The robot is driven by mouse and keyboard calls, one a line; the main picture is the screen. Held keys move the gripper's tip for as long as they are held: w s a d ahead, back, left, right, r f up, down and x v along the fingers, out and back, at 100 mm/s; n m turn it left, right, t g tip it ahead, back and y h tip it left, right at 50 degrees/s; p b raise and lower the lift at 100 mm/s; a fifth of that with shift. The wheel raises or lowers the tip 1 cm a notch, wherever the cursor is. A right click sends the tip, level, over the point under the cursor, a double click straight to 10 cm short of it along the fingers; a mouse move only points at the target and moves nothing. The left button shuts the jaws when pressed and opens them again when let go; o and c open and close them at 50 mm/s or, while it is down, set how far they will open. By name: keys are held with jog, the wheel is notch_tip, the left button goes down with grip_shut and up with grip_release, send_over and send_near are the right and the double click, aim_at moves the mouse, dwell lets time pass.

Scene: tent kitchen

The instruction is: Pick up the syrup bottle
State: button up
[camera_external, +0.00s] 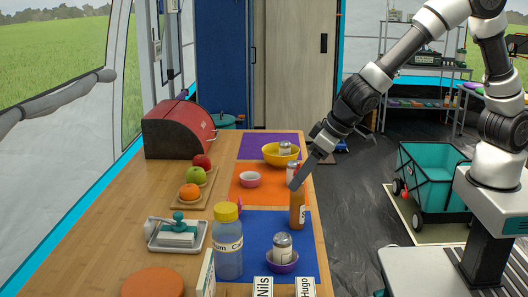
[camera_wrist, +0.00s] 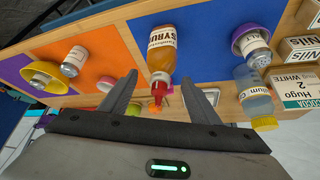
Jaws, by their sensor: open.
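The syrup bottle (camera_external: 297,208) stands upright on the table, at the edge between the orange and blue mats. It is amber with a pale label. In the wrist view the syrup bottle (camera_wrist: 163,52) shows its "SYRUP" label and red cap, with the cap end between my two fingers. My gripper (camera_external: 297,184) is open beside the top of the bottle in the external view. In the wrist view my gripper (camera_wrist: 158,82) has its fingers spread, one on each side of the bottle, with visible gaps. Whether a finger touches it is hard to tell.
A clear bottle with a yellow cap (camera_external: 227,245) and a shaker in a purple bowl (camera_external: 283,262) stand nearer the camera. A pink bowl (camera_external: 249,179) and a yellow bowl (camera_external: 271,154) are farther back. Boxes (camera_external: 305,286) stand at the near table edge.

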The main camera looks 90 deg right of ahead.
aim_at(297, 199)
jog(key=b+x, duration=0.1)
jog(key=x, duration=0.5)
jog(key=shift+w+d+f, duration=0.1)
jog(key=shift+w+f, duration=0.05)
grip_shut()
